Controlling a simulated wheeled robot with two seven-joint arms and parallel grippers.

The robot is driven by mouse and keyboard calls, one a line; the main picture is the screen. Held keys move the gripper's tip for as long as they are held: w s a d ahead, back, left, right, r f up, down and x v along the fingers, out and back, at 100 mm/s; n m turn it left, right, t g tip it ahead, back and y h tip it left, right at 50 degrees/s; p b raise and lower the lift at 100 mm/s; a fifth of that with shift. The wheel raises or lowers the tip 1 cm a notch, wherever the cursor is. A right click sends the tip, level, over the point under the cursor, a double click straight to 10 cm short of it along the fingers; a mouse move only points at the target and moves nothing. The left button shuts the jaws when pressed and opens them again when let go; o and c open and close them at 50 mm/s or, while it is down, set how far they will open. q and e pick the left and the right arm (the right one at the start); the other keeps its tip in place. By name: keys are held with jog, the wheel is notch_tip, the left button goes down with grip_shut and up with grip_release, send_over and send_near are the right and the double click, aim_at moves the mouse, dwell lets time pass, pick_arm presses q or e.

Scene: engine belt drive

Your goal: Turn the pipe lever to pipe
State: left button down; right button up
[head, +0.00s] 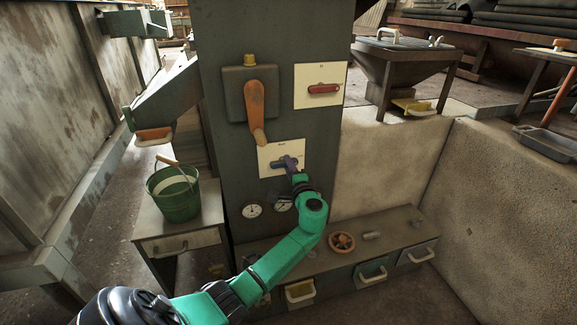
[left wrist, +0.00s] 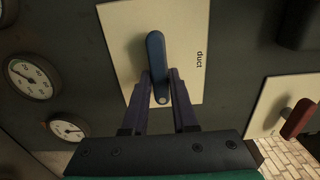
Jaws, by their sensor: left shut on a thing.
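A blue lever (left wrist: 156,55) sits on a white plate (left wrist: 190,30) on the front of a dark cabinet. The word "duct" shows beside it in the left wrist view; no word "pipe" is readable. My left gripper (left wrist: 164,88) has its two fingers on either side of the lever's end and is shut on it. In the head view my left gripper (head: 290,163) is in front of the same white plate (head: 267,163) and largely covers the lever. My right gripper is not in view.
An orange lever (head: 255,105) hangs just above, and a red handle (head: 323,89) is on another plate at upper right. Round gauges (head: 252,211) are below. A green bucket (head: 174,195) stands at left. A low bench with an orange valve wheel (head: 341,243) runs beneath.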

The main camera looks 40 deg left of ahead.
pick_arm(q)
jog(key=shift+f, duration=0.25)
jog(key=c, duration=0.8)
grip_release()
jog(key=shift+o, duration=0.4)
jog(key=shift+r, duration=0.15)
jog(key=shift+d, duration=0.1)
jog(key=p+v, duration=0.2)
jog(key=v, duration=1.2)
jog(key=shift+s+d, duration=0.2)
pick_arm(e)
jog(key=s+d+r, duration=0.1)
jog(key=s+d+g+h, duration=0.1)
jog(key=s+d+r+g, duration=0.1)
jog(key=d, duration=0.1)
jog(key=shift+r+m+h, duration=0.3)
